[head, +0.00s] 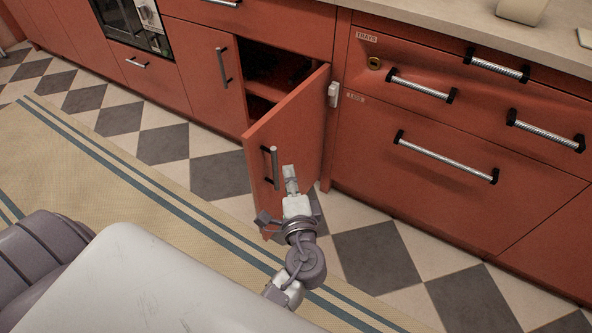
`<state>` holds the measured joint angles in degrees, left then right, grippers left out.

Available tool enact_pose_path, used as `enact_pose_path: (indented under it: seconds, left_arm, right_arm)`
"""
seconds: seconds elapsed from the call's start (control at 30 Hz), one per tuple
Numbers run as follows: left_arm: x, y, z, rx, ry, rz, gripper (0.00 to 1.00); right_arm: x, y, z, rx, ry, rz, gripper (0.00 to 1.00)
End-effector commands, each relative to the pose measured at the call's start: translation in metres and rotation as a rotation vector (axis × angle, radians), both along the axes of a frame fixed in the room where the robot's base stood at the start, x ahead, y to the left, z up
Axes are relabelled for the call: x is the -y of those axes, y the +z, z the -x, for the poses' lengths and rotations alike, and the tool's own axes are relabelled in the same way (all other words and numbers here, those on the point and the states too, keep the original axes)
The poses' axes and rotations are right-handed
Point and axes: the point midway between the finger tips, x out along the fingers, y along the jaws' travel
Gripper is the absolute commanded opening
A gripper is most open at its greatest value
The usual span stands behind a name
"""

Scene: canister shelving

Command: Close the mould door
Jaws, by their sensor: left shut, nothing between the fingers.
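The red cabinet door (302,132) stands open in the head view, hinged on its right side and swung out toward me. It has a vertical bar handle (270,168) near its free edge. Part of the dark cabinet inside (262,105) shows to the left of the door. My left gripper (289,172) is shut and empty, in front of the door's outer face, just right of the handle. I cannot tell whether its fingertips touch the door. No label marks this door as the mould door. My right gripper is not in view.
A closed cabinet door (207,72) is left of the opening. Drawers with bar handles, one labelled TRAYS (368,37), are at the right under the counter (430,20). A striped mat (95,165) lies on the checkered floor (400,250).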

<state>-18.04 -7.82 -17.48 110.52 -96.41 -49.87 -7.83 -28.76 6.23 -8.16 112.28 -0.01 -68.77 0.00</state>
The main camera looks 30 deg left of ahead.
Motion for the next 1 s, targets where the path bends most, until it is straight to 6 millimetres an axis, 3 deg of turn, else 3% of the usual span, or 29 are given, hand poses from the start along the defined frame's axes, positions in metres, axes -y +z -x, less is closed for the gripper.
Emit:
enact_pose_path:
  seconds: [0.17,0.6,0.8,1.0]
  left_arm:
    - [-0.011,0.011,-0.009,0.022,0.016,-0.019,0.00]
    - [-0.064,0.012,-0.081,0.021,0.013,-0.018,0.00]
    - [-0.091,0.010,-0.083,0.017,0.012,-0.017,0.00]
    - [-0.101,0.010,-0.085,0.018,0.011,-0.015,0.00]
  right_arm:
    - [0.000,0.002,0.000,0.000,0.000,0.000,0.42]
    - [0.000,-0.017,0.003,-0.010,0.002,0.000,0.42]
    - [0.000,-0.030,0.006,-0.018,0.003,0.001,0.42]
    - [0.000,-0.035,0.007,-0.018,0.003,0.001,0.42]
